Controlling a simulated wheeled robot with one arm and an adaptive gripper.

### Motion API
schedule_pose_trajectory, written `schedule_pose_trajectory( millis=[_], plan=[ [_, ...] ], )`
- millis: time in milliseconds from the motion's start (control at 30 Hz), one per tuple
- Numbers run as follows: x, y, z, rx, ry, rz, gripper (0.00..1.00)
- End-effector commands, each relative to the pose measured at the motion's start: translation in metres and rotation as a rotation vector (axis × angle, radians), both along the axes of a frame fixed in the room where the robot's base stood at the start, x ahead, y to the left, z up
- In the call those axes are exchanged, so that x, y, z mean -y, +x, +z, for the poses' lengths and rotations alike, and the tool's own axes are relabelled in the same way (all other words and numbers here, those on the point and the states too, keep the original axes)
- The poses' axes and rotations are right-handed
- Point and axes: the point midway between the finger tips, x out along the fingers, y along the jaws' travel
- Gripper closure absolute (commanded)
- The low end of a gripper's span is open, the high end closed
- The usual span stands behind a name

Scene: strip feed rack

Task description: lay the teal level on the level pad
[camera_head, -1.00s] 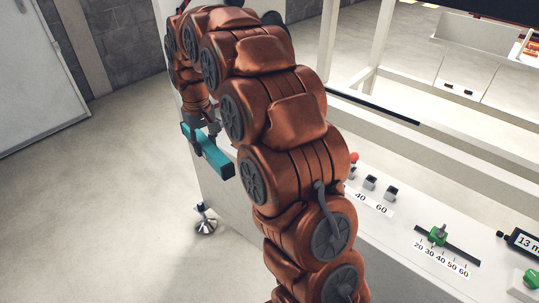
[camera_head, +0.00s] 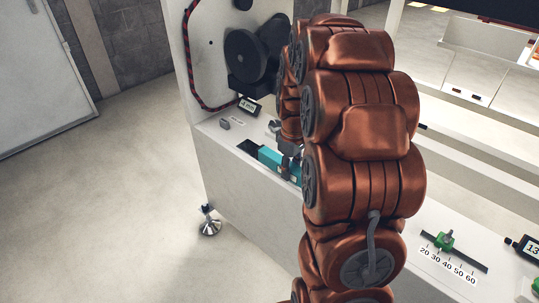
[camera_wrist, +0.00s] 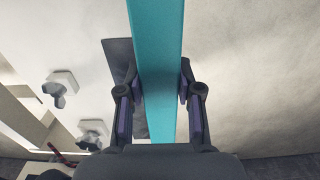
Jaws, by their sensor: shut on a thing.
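The teal level (camera_head: 269,158) is a long bar held over the bench top near its left front edge. My gripper (camera_head: 290,152) is shut on it, partly hidden by my arm. In the wrist view the level (camera_wrist: 158,50) runs lengthwise between the two fingers of my gripper (camera_wrist: 160,85). A dark flat patch, apparently the level pad (camera_head: 246,147), shows at the level's far end. In the wrist view the pad (camera_wrist: 118,58) lies beneath the level, sticks out to its left and is slightly turned from it. I cannot tell whether level and pad touch.
A black roller unit (camera_head: 246,55) stands on the upright panel behind. A small display (camera_head: 249,106) sits on the bench top. Two wing-shaped knobs (camera_wrist: 58,90) are left of the level in the wrist view. A green slider (camera_head: 444,239) is at the right front.

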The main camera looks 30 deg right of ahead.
Motion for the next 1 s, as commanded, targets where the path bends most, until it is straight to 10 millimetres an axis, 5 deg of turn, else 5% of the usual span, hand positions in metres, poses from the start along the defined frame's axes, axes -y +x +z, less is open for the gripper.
schedule_pose_trajectory(
  millis=[700, 1000],
  plan=[
    [0.017, 0.109, -0.009, 0.002, -0.001, 0.000, 1.00],
    [0.021, 0.134, -0.011, 0.004, -0.001, -0.001, 1.00]
  ],
)
